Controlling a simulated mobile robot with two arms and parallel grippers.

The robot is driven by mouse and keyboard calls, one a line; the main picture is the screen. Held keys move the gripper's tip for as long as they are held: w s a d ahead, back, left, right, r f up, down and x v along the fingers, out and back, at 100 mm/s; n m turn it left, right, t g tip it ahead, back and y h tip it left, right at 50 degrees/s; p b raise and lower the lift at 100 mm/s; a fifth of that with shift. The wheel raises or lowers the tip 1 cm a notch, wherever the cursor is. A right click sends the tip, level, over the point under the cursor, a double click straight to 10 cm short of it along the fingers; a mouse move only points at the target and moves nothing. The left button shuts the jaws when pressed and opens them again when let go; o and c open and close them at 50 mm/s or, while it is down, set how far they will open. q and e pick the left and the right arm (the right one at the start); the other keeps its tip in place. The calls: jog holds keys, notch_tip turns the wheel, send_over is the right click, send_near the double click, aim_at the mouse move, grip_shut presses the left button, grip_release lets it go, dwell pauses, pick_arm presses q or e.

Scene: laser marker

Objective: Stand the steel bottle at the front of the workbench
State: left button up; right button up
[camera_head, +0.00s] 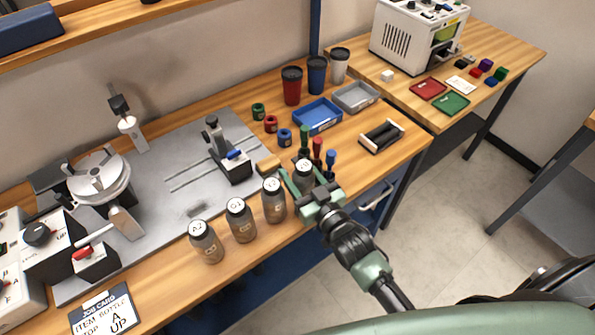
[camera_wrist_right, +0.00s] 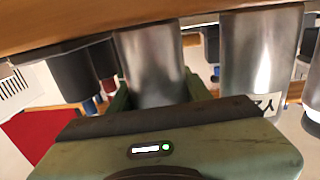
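Several steel bottles with white labelled lids stand upright in a row along the front of the workbench (camera_head: 150,270). They are a bottle marked A2 (camera_head: 207,245), one beside it (camera_head: 240,222), a third (camera_head: 273,203), and the rightmost bottle (camera_head: 303,176). My right gripper (camera_head: 304,182) is low at the rightmost bottle, with its fingers on either side. It looks open around it; firm contact is not visible. In the right wrist view, whose picture is upside down, that bottle (camera_wrist_right: 152,62) is between the fingers and a neighbour (camera_wrist_right: 262,55) is close beside it. My left gripper is not in view.
Red, green and blue-handled tools (camera_head: 317,150) stand just behind the gripped spot. A black holder (camera_head: 381,136) lies to the right. A grey machine plate (camera_head: 165,185) fills the left. A job card (camera_head: 105,312) reads "ITEM BOTTLE", "TOP A UP". Cups and trays (camera_head: 318,116) are behind.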

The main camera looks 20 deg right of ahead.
jog(key=o, duration=0.4)
jog(key=shift+r, duration=0.15)
jog(key=b+v, duration=0.1)
jog(key=v, duration=1.1)
